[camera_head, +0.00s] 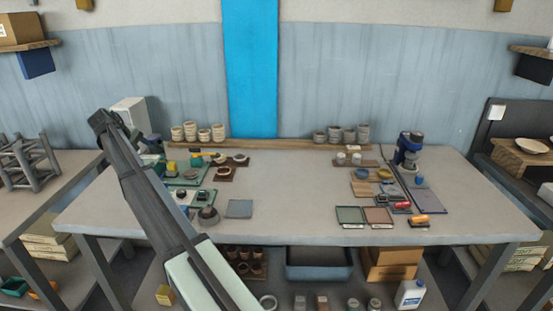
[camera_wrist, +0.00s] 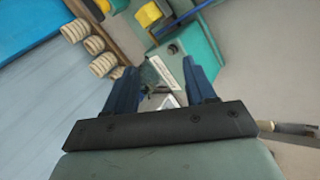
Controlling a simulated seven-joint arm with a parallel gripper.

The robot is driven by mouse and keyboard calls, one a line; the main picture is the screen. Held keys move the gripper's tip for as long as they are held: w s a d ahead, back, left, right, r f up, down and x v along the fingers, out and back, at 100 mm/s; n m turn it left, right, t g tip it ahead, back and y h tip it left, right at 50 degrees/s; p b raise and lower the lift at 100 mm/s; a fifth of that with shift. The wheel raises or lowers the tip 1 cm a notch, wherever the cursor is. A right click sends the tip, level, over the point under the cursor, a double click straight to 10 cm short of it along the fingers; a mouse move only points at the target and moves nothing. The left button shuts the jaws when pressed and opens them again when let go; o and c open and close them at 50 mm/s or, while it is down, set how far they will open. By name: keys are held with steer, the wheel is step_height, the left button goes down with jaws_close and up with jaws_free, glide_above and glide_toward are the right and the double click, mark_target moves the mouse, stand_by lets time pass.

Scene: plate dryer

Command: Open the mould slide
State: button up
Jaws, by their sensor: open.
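A green fixture (camera_wrist: 202,40) with yellow blocks (camera_wrist: 148,14) is in the upper middle of the wrist view, angled in the picture. I cannot tell for sure which part of it is the mould slide. In the head view, a green base (camera_head: 188,176) with small dark and yellow parts sits at the left of the table, partly hidden by my arm. My gripper (camera_wrist: 160,76) shows two blue fingers standing apart. A small light-coloured plate (camera_wrist: 160,72) appears between or beyond them; contact cannot be made out.
Stacked pale cups (camera_wrist: 90,42) stand beside the fixture; they also line the table's back (camera_head: 198,132). A blue-grey square (camera_head: 239,208) lies near the front. The table's middle (camera_head: 290,180) is clear. A blue machine (camera_head: 408,148) and small trays stand at the right.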

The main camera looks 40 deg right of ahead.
steer(key=s+d+m+g+y, duration=0.15)
steer(key=s+d, duration=0.25)
steer(key=d, duration=0.9)
steer(key=s+d+m+g+h, duration=0.1)
steer(key=s+d+m, duration=0.25)
steer(key=d, duration=1.05)
steer(key=s+d+m+g+y, duration=0.1)
steer(key=s+d+m, duration=0.1)
steer(key=s+d, duration=0.85)
steer(key=s+d+m+g+y, duration=0.15)
steer(key=s+d, duration=0.55)
steer(key=d, duration=0.7)
steer(key=m+t+y, duration=0.1)
steer(key=m+y, duration=0.2)
steer(key=m, duration=0.6)
glide_above(420, 176)
step_height(420, 176, down, 12)
steer(key=shift+d+f, duration=0.1)
steer(key=shift+f, duration=0.05)
jaws_close()
